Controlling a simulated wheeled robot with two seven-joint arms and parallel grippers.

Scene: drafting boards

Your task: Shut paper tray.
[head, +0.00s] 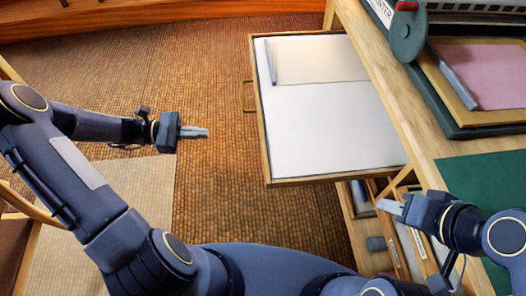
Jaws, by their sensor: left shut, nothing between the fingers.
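The paper tray (264,140) is a shallow wooden drawer that stands pulled out to the left from under the wooden desk. It holds white sheets (325,125), a cream sheet (315,60) and a thin grey bar (271,62). Its handle (247,96) is on its left front side. My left gripper (207,132) is shut and empty, left of the tray front and apart from the handle. My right gripper (380,206) is below the tray's near right corner, beside the desk edge; its finger gap is not clear.
The desk top (415,120) carries a green mat (490,190) and a board with pink paper (485,75). Below the tray, an open lower compartment (362,200) holds several items. Woven floor (200,80) lies clear left of the tray.

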